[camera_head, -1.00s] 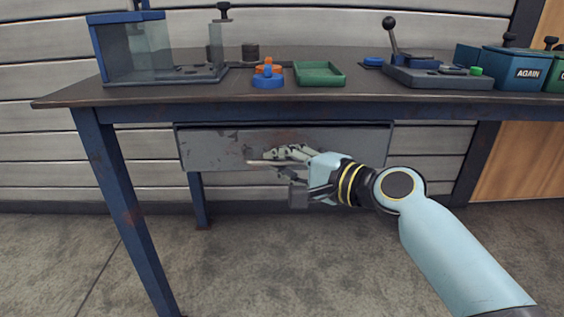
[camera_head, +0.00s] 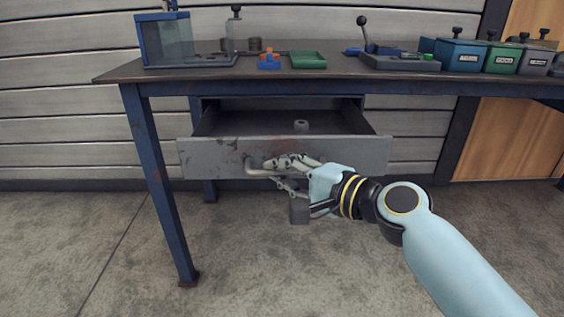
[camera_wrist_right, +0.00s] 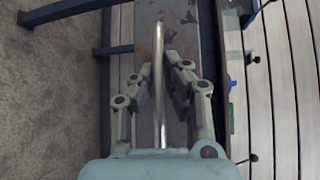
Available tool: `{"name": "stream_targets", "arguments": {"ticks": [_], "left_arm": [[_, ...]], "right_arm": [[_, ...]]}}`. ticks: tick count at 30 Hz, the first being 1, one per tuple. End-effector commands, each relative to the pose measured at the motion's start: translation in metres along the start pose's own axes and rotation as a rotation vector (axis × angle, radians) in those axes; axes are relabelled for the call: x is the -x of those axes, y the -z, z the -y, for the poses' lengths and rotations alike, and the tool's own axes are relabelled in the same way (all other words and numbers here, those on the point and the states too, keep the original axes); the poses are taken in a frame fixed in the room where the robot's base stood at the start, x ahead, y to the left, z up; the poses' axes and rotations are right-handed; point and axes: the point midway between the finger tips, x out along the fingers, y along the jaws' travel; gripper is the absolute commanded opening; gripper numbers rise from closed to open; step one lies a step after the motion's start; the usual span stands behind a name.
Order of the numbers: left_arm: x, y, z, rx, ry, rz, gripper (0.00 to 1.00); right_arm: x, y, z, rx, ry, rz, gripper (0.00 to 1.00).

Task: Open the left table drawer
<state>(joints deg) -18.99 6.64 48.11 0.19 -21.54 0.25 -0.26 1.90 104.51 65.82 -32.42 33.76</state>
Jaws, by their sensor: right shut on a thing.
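The left table drawer (camera_head: 220,157) is a scuffed grey drawer under the table, and it stands pulled out with its inside showing. A small grey cylindrical part (camera_head: 301,125) is inside it. The drawer's bar handle (camera_head: 252,170) runs across the front; in the right wrist view the handle (camera_wrist_right: 159,80) lies between the two fingers. My right gripper (camera_head: 270,168) is shut on the handle in front of the drawer face. It also shows in the right wrist view (camera_wrist_right: 160,80). My left gripper is in neither view.
The table (camera_head: 330,72) has blue legs (camera_head: 160,190). On top are a glass-sided fixture (camera_head: 165,42), a green tray (camera_head: 308,60), a lever device (camera_head: 385,58) and several lidded bins (camera_head: 462,54). The concrete floor in front is clear.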

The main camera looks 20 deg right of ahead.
Motion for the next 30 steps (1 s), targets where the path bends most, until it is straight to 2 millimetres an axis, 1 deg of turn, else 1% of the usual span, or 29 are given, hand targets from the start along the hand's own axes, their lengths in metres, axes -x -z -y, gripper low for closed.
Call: {"name": "stream_targets", "arguments": {"ticks": [1, 9, 21, 22, 27, 28, 30], "left_arm": [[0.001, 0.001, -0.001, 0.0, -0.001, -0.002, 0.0], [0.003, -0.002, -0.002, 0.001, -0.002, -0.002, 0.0], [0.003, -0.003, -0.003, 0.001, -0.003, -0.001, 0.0], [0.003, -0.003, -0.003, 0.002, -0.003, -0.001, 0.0], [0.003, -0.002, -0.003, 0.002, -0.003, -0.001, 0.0], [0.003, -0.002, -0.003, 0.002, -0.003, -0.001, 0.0], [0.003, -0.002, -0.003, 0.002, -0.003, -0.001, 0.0]], "right_arm": [[0.005, -0.004, -0.005, 0.002, -0.011, 0.0, 0.0], [0.016, -0.015, -0.009, 0.002, -0.01, -0.001, 0.0], [0.018, -0.017, -0.011, 0.002, -0.011, -0.002, 0.0], [0.018, -0.017, -0.011, 0.003, -0.011, -0.002, 0.1], [0.018, -0.017, -0.009, 0.001, -0.008, -0.001, 0.33], [0.017, -0.017, -0.009, 0.001, -0.007, -0.001, 0.34], [0.017, -0.017, -0.008, 0.001, -0.006, -0.001, 0.34]]}}
